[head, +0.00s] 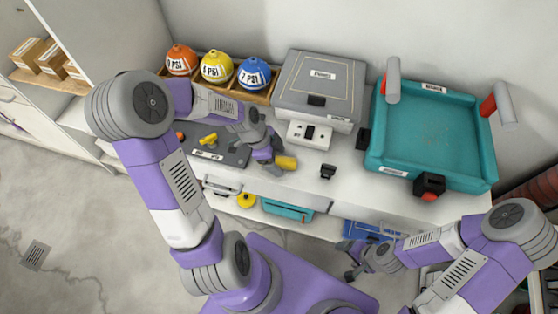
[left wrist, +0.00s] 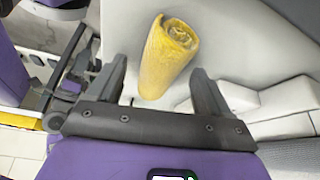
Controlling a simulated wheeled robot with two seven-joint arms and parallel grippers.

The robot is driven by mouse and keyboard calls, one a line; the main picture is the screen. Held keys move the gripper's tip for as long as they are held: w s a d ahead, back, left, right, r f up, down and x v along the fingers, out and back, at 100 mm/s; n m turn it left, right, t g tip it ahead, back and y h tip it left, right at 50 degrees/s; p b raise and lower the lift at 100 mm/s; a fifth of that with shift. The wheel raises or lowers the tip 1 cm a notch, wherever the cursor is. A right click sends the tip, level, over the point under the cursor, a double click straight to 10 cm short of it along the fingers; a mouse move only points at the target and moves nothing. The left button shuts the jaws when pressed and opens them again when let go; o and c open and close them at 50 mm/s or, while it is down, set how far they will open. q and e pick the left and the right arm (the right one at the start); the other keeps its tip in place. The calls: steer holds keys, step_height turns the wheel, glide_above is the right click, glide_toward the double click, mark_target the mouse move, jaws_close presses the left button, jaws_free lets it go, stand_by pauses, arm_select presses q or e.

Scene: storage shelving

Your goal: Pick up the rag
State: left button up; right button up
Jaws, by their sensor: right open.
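The rag (head: 287,162) is a yellow rolled cloth lying on the white countertop. In the left wrist view the rag (left wrist: 168,55) lies ahead of and between the fingers, with its rolled end facing away. My left gripper (head: 270,165) is just left of the rag in the head view. In the left wrist view my left gripper (left wrist: 158,72) is open, with a gap on both sides of the rag. My right gripper (head: 346,260) is open and empty, low in front of the counter.
A grey case (head: 318,85), a white socket box (head: 310,134) and a small black clip (head: 328,171) stand near the rag. A teal tray (head: 377,160) is at right. Coloured balls (head: 216,66) sit in a wooden rack behind.

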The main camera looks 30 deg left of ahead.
mark_target(277, 158)
arm_select(q)
steer(key=c, duration=1)
step_height(277, 158, up, 10)
steer(key=p, duration=0.4)
steer(key=shift+c, duration=0.2)
steer(key=o, duration=0.4)
steer(key=c, duration=0.3)
steer(key=shift+w, duration=0.1)
